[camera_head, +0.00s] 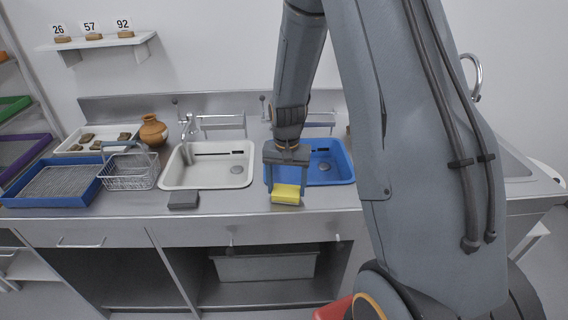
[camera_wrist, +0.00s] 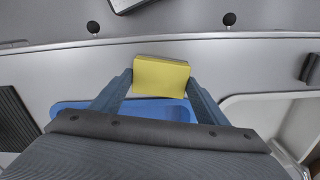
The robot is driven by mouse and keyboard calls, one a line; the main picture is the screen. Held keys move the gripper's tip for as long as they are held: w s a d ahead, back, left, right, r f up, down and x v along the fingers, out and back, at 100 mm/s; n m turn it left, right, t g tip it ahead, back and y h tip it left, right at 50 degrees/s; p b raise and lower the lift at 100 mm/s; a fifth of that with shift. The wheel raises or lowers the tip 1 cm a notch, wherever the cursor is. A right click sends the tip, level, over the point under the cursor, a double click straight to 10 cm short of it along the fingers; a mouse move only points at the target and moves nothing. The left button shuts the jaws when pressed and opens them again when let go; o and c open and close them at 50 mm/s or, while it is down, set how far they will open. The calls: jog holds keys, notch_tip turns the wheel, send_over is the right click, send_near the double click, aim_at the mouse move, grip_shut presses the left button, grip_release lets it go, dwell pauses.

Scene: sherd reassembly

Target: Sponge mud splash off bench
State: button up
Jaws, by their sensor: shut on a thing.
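My gripper (camera_head: 286,187) is shut on a yellow sponge (camera_head: 286,194) at the front of the steel bench (camera_head: 232,198), in front of the blue basin (camera_head: 328,172). In the wrist view the sponge (camera_wrist: 161,77) sits between the two fingers of my gripper (camera_wrist: 160,84). I cannot tell whether the sponge touches the bench top. I see no mud splash on the visible bench; the sponge and my arm hide part of it.
A dark grey block (camera_head: 183,200) lies left of my gripper on the front strip. A white basin (camera_head: 207,172), wire basket (camera_head: 130,171), blue tray (camera_head: 50,187) and clay pot (camera_head: 153,131) stand further left. Taps (camera_head: 187,137) rise behind the basins.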

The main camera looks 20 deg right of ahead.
jog(key=shift+r+p, duration=2.6)
jog(key=shift+r, duration=1.5)
